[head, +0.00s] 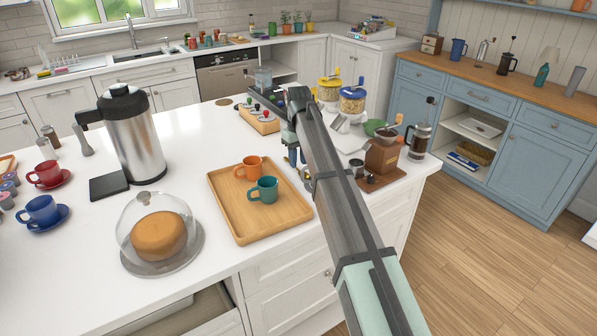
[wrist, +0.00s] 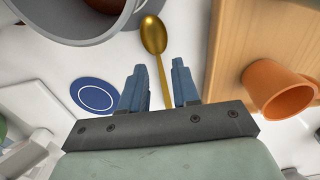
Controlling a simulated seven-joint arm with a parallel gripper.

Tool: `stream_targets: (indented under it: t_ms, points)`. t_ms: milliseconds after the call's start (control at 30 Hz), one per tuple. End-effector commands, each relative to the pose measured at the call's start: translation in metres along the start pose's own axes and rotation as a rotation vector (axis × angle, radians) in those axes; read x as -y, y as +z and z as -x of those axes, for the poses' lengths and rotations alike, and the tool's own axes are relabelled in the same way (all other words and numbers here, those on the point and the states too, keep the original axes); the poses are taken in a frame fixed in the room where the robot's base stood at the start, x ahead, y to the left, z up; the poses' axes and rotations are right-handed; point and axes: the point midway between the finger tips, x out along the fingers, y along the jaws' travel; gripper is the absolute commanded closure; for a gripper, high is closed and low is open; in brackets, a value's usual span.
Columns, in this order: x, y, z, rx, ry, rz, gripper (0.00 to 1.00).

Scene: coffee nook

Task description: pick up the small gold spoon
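The small gold spoon (wrist: 154,42) lies on the white counter in the wrist view, with its bowl toward the top and its handle running down between my fingers. My gripper (wrist: 158,85) is open, with one blue-grey finger on each side of the handle. A gap shows between the handle and each finger. The end of the handle is hidden behind the gripper body. In the head view my arm hides the spoon, and my gripper (head: 291,158) shows only in part beside the tray.
A wooden tray (head: 230,218) with an orange cup (head: 248,167) and a teal cup (head: 263,190) is close beside my gripper. A grey round vessel (wrist: 85,20) and a blue disc (wrist: 95,95) lie on the other side. A wooden coffee grinder (head: 382,158) stands right of my arm.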

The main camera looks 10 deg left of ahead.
Motion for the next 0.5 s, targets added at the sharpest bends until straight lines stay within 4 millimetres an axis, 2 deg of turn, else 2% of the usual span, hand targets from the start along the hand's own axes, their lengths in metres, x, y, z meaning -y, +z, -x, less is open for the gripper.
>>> stream_targets:
  t_ms: [100, 200, 433, 500]
  points:
    - [-0.001, 0.0, -0.018, 0.002, -0.001, 0.0, 0.69]
    - [-0.001, -0.001, -0.026, 0.001, 0.0, 0.0, 0.69]
    - [-0.001, -0.001, -0.028, 0.0, 0.0, 0.0, 0.69]
    - [-0.001, -0.001, -0.027, 0.0, 0.0, 0.0, 0.75]
